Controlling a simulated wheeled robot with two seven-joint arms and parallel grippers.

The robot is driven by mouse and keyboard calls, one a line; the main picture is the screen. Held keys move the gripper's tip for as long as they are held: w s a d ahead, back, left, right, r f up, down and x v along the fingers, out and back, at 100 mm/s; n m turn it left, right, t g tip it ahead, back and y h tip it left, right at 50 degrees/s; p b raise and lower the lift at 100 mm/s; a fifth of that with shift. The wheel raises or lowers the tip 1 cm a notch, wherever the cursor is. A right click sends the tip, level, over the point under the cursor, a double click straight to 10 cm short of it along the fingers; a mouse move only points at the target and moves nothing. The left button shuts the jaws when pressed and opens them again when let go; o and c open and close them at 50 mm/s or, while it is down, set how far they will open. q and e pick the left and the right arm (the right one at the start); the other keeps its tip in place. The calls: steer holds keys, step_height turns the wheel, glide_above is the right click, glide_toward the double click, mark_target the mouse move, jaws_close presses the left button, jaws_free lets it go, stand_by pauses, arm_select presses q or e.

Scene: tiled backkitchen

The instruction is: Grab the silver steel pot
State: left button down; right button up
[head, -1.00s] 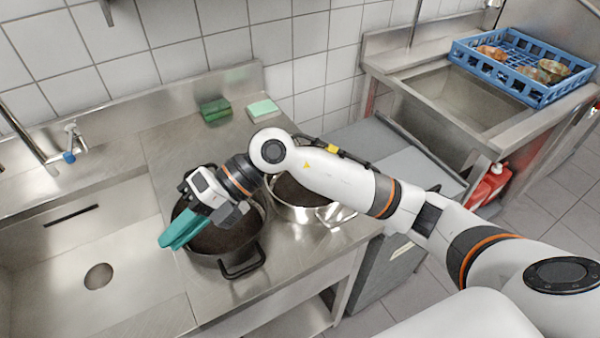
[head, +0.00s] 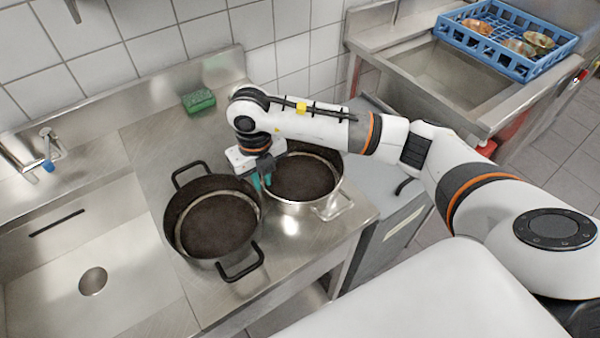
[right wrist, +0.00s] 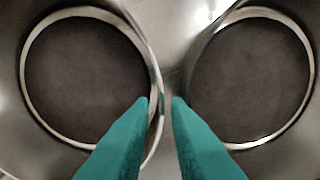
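The silver steel pot (head: 305,180) stands on the steel counter, with a shiny rim, a dark inner bottom and a steel handle at its front right. Part of its far left side is hidden by my right arm. A dark pot (head: 218,222) with black handles stands close to its left. My right gripper (head: 262,184) points down between the two pots, at the silver pot's left rim. In the right wrist view its teal fingers (right wrist: 161,100) are apart, with pot walls close by; I cannot tell whether they touch. My left gripper is not in view.
A sink basin (head: 85,245) with a tap lies on the left. A green sponge (head: 198,101) lies at the counter's back, by the tiled wall. A blue rack (head: 510,50) with bowls stands at the far right. Counter in front of the sponge is clear.

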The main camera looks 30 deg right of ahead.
mark_target(265, 194)
steer(key=shift+f+p, duration=0.3)
steer(key=shift+f, duration=0.05)
step_height(265, 194, down, 4)
steer(key=shift+s+d+r+p, duration=0.1)
steer(key=shift+r+p, duration=0.1)
steer(key=shift+p, duration=0.6)
steer(key=shift+f, duration=0.5)
jaws_close()
